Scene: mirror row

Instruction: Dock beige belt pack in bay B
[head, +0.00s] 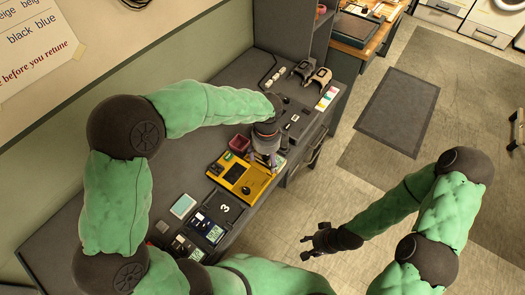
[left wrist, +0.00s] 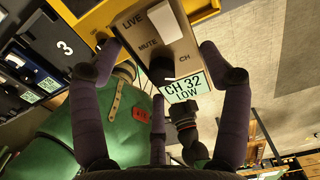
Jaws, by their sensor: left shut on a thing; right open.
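The beige belt pack (left wrist: 176,48) fills the top middle of the left wrist view. It carries LIVE, MUTE and CH markings and a pale green CH 32 LOW label. My left gripper (head: 268,158) is shut on it, with purple fingers (left wrist: 160,90) on its sides. In the head view the gripper is over the right part of a yellow unit (head: 255,187) and mostly hides the pack. The yellow unit's edge (left wrist: 201,9) shows behind the pack; whether they touch is unclear. No bay letter is readable. My right gripper (head: 318,241) is open and empty, above the floor.
A dark unit marked 3 (head: 223,209) and a blue-black device (head: 207,229) lie left of the yellow unit. A small red box (head: 240,143) stands behind it. Headsets (head: 319,78) and a colour-striped card (head: 327,97) are further along the grey bench (head: 240,75).

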